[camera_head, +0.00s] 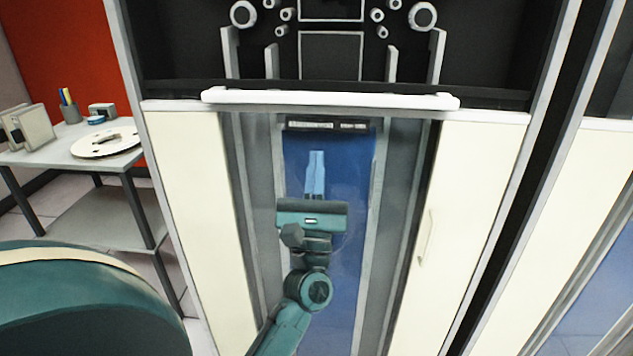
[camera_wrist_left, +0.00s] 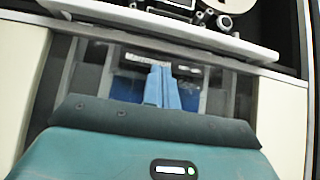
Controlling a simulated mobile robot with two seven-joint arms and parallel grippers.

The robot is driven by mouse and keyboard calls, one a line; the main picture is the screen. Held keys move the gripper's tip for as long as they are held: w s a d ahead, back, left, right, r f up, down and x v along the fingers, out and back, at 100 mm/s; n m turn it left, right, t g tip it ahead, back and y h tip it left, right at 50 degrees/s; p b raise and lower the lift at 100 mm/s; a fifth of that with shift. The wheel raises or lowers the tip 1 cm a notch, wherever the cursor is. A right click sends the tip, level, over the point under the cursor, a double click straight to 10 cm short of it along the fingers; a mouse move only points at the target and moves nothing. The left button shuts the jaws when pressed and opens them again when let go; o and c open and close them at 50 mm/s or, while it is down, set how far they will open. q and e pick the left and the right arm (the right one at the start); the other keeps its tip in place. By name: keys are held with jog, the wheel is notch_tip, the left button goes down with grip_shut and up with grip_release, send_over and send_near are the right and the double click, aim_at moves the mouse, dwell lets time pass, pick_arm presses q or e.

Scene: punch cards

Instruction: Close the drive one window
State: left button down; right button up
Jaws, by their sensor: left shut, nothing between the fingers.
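The tape drive cabinet (camera_head: 485,150) stands in front of me, with cream lower panels and a dark upper bay holding reels and rollers. A long white bar (camera_head: 330,99) runs across it at the lower edge of the dark bay; it also shows in the wrist view (camera_wrist_left: 170,28). I cannot tell how far the window glass extends. My left gripper (camera_head: 315,160) has its blue fingers shut and empty, pointing up in front of the blue recessed column, below the white bar. The fingers show in the wrist view (camera_wrist_left: 162,88), apart from the bar. My right gripper is out of view.
A grey side table (camera_head: 60,150) at the left bears a white disc (camera_head: 107,143), a pen cup (camera_head: 70,112) and small boxes. A second cabinet (camera_head: 590,190) stands close on the right. A vertical handle (camera_head: 425,238) sits on the right cream panel.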

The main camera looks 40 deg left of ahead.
pick_arm(q)
jog(key=p+x, duration=0.1)
jog(key=x, duration=0.3)
jog(key=shift+r, duration=0.1)
notch_tip(320, 180, up, 2)
jog(key=shift+s+r+p, duration=0.1)
jog(key=shift+r+p, duration=0.15)
jog(key=shift+p, duration=0.4)
jog(key=shift+r, duration=0.45)
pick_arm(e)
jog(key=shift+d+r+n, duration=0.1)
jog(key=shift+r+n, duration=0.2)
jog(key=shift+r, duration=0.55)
